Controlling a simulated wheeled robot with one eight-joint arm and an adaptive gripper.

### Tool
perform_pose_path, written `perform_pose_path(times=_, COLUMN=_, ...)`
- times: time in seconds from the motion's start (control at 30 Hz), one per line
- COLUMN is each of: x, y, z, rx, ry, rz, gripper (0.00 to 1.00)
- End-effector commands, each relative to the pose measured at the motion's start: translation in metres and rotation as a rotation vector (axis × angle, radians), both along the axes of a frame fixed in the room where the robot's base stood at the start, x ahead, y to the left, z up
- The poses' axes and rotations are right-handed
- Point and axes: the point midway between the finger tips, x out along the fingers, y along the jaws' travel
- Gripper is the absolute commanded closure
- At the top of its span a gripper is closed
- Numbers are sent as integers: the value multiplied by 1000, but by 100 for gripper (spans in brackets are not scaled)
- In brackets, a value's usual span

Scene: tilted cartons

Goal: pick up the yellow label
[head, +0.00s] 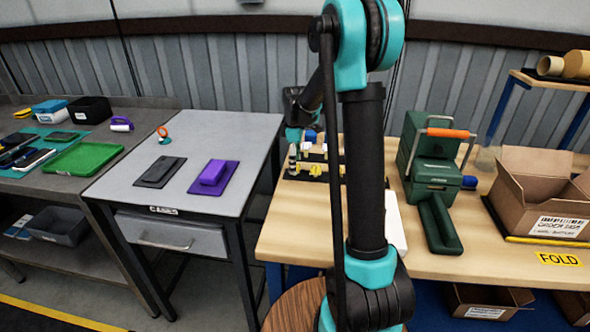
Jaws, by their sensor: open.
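The yellow label (559,258), printed with the word FOLD in black, lies flat near the front edge of the wooden table at the right, in front of the open carton. My gripper (297,125) is partly in view beyond my arm, over the left back part of the same table. It is open and far to the left of the label. My arm hides much of it, and its fingertips are hard to make out.
An open cardboard carton (547,195) stands tilted behind the label. A green machine with an orange handle (436,165) stands left of it. The wooden table (490,257) is bare between them at the front. A grey table (222,137) holds a purple block (213,172).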

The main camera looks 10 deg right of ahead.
Motion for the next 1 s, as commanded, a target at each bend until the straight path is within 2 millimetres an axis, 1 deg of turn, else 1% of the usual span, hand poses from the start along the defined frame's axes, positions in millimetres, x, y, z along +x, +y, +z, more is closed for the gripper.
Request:
perform_pose_path(times=0.73, x=0, y=0, z=-5, rx=0, ry=0, rz=0, gripper=24)
perform_pose_path(times=0.77, x=0, y=0, z=-5, rx=0, ry=0, rz=0, gripper=25)
perform_pose_path(times=1.0, x=0, y=0, z=-5, rx=0, ry=0, rz=0, gripper=55)
